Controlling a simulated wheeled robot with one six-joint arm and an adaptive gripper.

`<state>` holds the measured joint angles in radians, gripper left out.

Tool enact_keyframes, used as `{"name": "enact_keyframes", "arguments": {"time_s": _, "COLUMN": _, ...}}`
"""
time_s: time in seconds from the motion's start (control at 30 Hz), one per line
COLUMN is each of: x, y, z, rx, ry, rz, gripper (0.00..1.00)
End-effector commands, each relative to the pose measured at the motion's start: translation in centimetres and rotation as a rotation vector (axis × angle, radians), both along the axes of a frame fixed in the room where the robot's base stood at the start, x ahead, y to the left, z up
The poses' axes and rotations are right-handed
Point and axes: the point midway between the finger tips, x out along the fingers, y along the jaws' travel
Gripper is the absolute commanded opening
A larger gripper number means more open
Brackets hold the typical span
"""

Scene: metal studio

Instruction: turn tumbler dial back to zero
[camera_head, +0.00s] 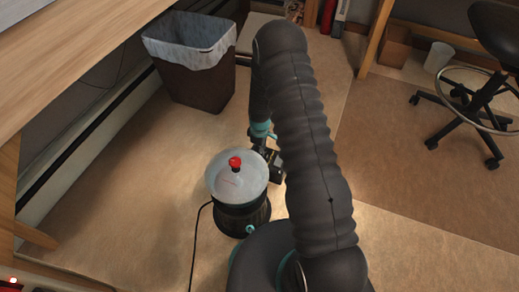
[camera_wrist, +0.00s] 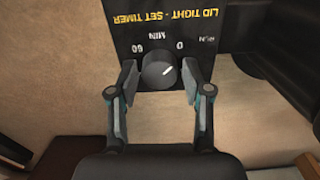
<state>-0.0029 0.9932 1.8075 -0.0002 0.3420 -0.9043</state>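The tumbler (camera_head: 236,188), a dark base with a pale lid and red knob, stands on the floor beside my arm. The wrist view shows its black panel (camera_wrist: 200,20), with yellow "LID TIGHT - SET TIMER" lettering upside down. The 60 is at the upper left. My gripper (camera_wrist: 158,68) is open, with one finger on each side of the dial and a small gap showing on both sides. In the head view my arm partly hides the gripper and panel.
A brown waste bin (camera_head: 198,88) with a white liner stands behind the tumbler. A wooden desk (camera_head: 75,55) overhangs at the left. A black cable (camera_head: 194,240) runs from the tumbler. A wheeled stool (camera_head: 490,85) is at the far right, with clear floor before it.

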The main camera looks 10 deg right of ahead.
Motion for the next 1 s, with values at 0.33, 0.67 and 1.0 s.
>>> {"name": "enact_keyframes", "arguments": {"time_s": 0.33, "x": 0.1, "y": 0.0, "z": 0.1, "rx": 0.0, "ry": -0.001, "rz": 0.0, "gripper": 0.62}}
{"name": "enact_keyframes", "arguments": {"time_s": 0.67, "x": 0.1, "y": 0.0, "z": 4.6, "rx": 0.001, "ry": -0.004, "rz": 0.0, "gripper": 0.62}}
{"name": "enact_keyframes", "arguments": {"time_s": 1.0, "x": 0.1, "y": 0.0, "z": 10.4, "rx": 0.0, "ry": -0.002, "rz": 0.0, "gripper": 0.62}}
